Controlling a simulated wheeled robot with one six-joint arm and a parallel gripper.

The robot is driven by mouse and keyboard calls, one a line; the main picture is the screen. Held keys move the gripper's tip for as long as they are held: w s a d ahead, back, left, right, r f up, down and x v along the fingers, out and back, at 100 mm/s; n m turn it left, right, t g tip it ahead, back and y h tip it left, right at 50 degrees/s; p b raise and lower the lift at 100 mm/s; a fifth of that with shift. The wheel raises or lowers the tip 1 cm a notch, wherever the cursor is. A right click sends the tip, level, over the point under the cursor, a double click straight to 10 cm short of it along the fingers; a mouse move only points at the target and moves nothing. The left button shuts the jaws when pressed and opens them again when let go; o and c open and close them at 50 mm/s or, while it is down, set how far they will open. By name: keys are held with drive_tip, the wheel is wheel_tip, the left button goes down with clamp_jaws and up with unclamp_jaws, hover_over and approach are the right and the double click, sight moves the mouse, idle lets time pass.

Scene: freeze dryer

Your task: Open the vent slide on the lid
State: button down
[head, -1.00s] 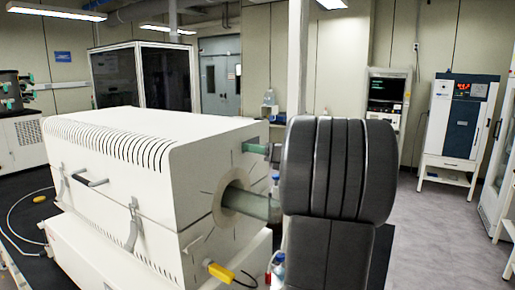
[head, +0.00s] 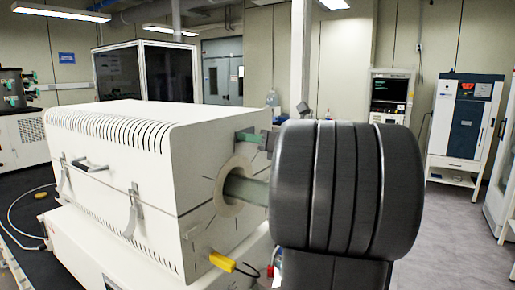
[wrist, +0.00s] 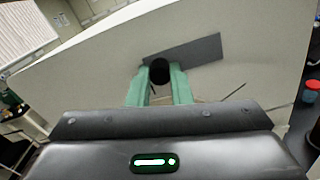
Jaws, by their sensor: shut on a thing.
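The white box-shaped furnace (head: 110,185) has a hinged lid (head: 150,135); its end face fills much of the wrist view. On that face is a dark grey vent slide plate (wrist: 195,51) with a round black knob (wrist: 159,70) near its left end. My gripper (wrist: 159,78) has green fingers either side of the knob and is shut on it. In the head view the green fingers (head: 248,136) show at the upper end face, and my dark arm hides what lies to the right. I cannot tell whether the vent behind the plate is uncovered.
A tube (head: 247,190) sticks out of the end face below my gripper, close to my arm. A yellow connector (head: 222,262) hangs lower down. A red-capped bottle (wrist: 313,90) stands at the right in the wrist view. Open floor (head: 450,230) lies to the right.

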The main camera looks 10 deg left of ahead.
drive_tip(key=shift+s+a+b, duration=0.25)
drive_tip(key=shift+s+b, duration=0.05)
drive_tip(key=shift+s, duration=0.25)
drive_tip(key=shift+f, duration=0.1)
drive_tip(key=c, duration=1.3)
unclamp_jaws()
drive_tip(key=shift+s, duration=0.2)
drive_tip(key=shift+w, duration=0.1)
drive_tip(key=b+v, duration=0.3)
drive_tip(key=v, duration=1)
drive_tip(key=shift+d, duration=0.4)
